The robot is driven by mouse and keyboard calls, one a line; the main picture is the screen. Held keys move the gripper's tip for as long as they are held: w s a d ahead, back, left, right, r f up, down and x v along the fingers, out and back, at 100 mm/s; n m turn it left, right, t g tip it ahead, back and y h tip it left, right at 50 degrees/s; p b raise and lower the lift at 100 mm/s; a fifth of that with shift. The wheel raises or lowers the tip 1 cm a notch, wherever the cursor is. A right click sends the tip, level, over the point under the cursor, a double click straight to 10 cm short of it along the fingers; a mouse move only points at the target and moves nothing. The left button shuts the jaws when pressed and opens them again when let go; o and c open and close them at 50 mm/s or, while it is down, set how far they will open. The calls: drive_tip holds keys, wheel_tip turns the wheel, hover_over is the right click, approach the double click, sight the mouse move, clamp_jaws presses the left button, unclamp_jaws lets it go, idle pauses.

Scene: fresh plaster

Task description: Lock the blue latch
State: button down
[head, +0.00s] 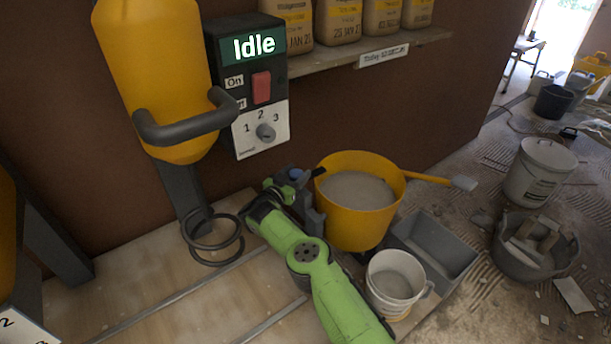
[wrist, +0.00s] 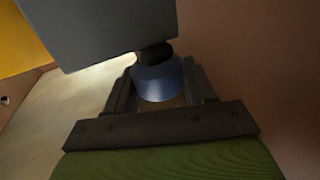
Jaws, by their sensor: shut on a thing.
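The blue latch (head: 295,174) is a small blue round knob at the left side of the yellow bucket, mostly covered by my gripper in the head view. In the wrist view the blue latch (wrist: 160,84) sits between my two dark fingers, under a grey block (wrist: 100,30). My gripper (wrist: 162,72) is shut on it. In the head view my gripper (head: 287,184) is small, at the end of the green arm. Whether the latch is locked cannot be told.
The yellow bucket (head: 360,225) of grey mix, with a yellow-handled tool, stands right of my gripper. A white bucket (head: 390,290) and grey tub (head: 435,245) are close by. The yellow mixer (head: 155,70) and control box (head: 250,85) reading Idle, knob near 2, are left.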

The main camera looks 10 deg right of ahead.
drive_tip(key=shift+c, duration=2.4)
unclamp_jaws()
wheel_tip(320, 180, up, 10)
drive_tip(key=p, duration=0.4)
drive_tip(key=shift+r, duration=0.1)
